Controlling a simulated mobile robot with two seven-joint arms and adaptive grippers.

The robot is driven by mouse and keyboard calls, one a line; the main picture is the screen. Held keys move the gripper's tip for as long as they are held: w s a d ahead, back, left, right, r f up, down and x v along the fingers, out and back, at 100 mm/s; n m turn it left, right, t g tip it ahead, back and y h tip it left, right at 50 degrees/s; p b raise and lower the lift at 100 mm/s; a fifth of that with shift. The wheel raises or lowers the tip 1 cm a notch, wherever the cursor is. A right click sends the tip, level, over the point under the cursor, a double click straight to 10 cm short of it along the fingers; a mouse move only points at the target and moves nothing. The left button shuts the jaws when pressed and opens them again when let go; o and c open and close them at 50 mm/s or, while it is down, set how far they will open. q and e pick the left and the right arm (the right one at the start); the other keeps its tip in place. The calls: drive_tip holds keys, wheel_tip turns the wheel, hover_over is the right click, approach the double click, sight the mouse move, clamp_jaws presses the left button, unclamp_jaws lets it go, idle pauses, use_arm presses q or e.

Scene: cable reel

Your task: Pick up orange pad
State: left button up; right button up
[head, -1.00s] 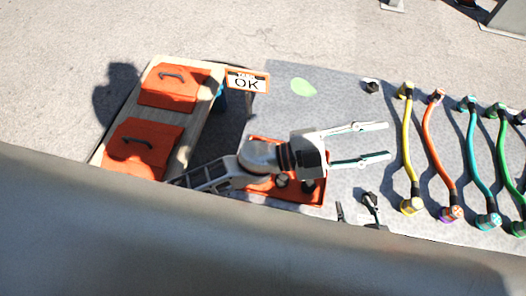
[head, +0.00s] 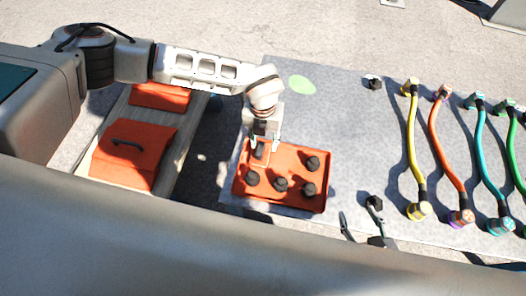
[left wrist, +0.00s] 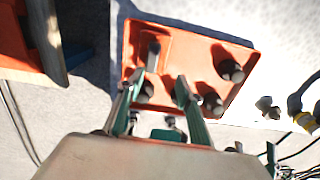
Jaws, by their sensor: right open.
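The orange pad seems to be the small raised square with a dark upright grip (head: 259,154) at the upper left corner of an orange tray (head: 300,150) on the grey table. It also shows in the left wrist view (left wrist: 154,48). My left gripper (head: 264,146) points down over this corner. In the left wrist view its fingers (left wrist: 166,74) are apart, the left fingertip close to the grip; I cannot tell whether they touch. Only dark fingertips of my right gripper (head: 360,231) show, spread, at the bottom edge of the table.
Several black knobs (head: 281,184) stand on the tray. Two larger orange pieces, one with a dark handle (head: 127,145), lie on a wooden bench at left. Several coloured cables, such as a yellow one (head: 412,140), lie at right. Grey table between tray and cables is mostly clear.

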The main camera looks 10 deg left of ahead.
sight(260, 148)
use_arm(q)
drive_tip(key=shift+w+a+f+b, duration=0.15)
drive_tip(key=shift+a+f+b, duration=0.05)
drive_tip(key=shift+f, duration=0.35)
drive_tip(key=shift+w+a+f+b, duration=0.1)
drive_tip(key=shift+a+f+b, duration=0.05)
drive_tip(key=shift+f, duration=0.45)
drive_tip(key=shift+w+a+f+b, duration=0.15)
drive_tip(key=shift+a+f+b, duration=0.05)
drive_tip(key=shift+f, duration=0.35)
drive_tip(key=f, duration=0.1)
drive_tip(key=f+b, duration=0.1)
drive_tip(key=f, duration=0.2)
drive_tip(key=shift+w+a+f+b, duration=0.15)
drive_tip(key=shift+a+f+b, duration=0.1)
drive_tip(key=shift+a+b, duration=0.1)
drive_tip(key=shift+w+d+r, duration=0.1)
drive_tip(key=shift+r, duration=0.05)
drive_tip(key=shift+c, duration=0.3)
clamp_jaws()
